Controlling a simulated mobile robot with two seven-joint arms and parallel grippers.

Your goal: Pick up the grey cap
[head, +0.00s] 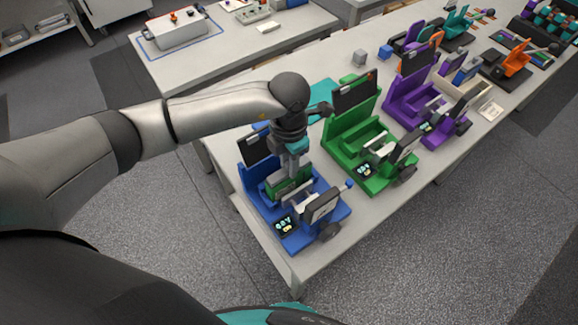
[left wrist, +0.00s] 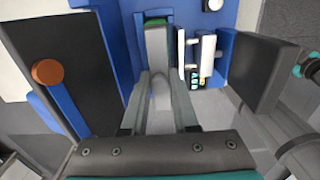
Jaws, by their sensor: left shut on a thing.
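My left gripper (head: 291,176) points down over the blue machine (head: 262,203) at the near end of the table. In the left wrist view its fingers (left wrist: 160,92) are shut on a light grey piece (left wrist: 157,45), which I take for the grey cap. A green part (left wrist: 155,22) shows at the far end of this piece, and a green block (head: 288,188) sits under the gripper in the head view. The fingers and wrist hide much of the piece, so I cannot tell whether it is clear of the machine. My right gripper is not in view.
A green machine (head: 345,147) and a purple machine (head: 403,106) stand farther along the table. A grey cube (head: 359,58) and a blue cube (head: 385,51) lie behind them. The blue machine's dark panel (left wrist: 75,70) and a screen (left wrist: 262,72) flank the gripper.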

